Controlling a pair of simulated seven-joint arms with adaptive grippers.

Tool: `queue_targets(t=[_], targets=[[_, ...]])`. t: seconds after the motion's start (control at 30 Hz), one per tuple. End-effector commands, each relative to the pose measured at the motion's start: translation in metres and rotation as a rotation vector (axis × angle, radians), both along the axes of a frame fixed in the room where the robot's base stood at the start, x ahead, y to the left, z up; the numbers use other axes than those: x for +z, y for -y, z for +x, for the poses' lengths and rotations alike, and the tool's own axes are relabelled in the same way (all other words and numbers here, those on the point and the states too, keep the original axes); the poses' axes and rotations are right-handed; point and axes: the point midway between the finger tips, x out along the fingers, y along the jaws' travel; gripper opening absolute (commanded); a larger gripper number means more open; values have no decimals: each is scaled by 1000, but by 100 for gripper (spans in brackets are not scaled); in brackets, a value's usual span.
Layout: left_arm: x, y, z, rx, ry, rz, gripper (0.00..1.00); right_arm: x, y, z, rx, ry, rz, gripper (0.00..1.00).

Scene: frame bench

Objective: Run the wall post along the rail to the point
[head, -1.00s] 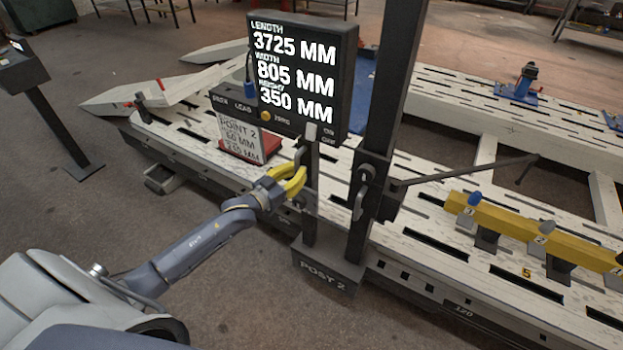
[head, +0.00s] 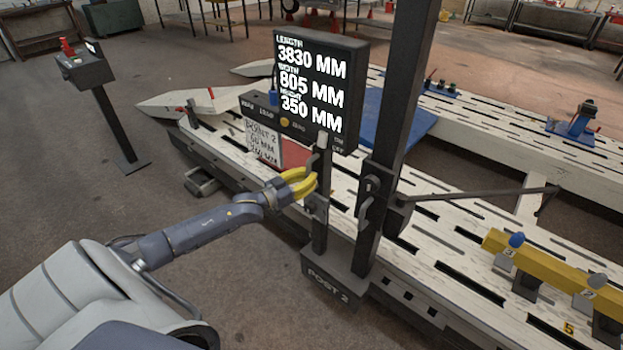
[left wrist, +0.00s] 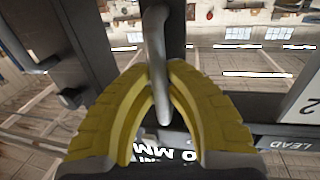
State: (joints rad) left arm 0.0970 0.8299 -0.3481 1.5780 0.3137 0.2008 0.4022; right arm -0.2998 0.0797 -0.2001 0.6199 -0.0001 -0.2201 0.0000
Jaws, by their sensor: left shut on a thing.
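The wall post (head: 396,110), a tall dark upright with a base marked POST 2, stands at the near edge of the white slotted bench (head: 470,225). Its display (head: 318,85) reads length 3830, width 805, height 350 MM. My left gripper (head: 312,182), with yellow fingers, is shut on the post's handle (head: 325,160), below the display. In the left wrist view the grey handle (left wrist: 156,60) runs between the yellow fingers (left wrist: 160,90). A white card (head: 262,141) marked POINT 2 stands on the bench left of the post; its smaller figures are hard to read. My right gripper is not in view.
A thin dark arm (head: 480,193) reaches right from the post over the bench. A yellow numbered bar (head: 550,262) lies at the right. A pedestal with a red button (head: 85,68) stands at the left. The floor in front is clear.

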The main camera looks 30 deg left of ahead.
Motion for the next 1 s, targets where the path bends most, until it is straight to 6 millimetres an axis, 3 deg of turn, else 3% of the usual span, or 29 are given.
queue_targets(t=[0.3,0.33,0.53,1.0], targets=[[0,1,0,-1,-1,-2,0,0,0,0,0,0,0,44],[0,1,0,-1,-1,-2,14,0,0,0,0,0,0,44],[0,0,0,-1,-2,-2,37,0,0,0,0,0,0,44],[-1,-3,-11,-1,-3,-1,38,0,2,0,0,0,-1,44]])
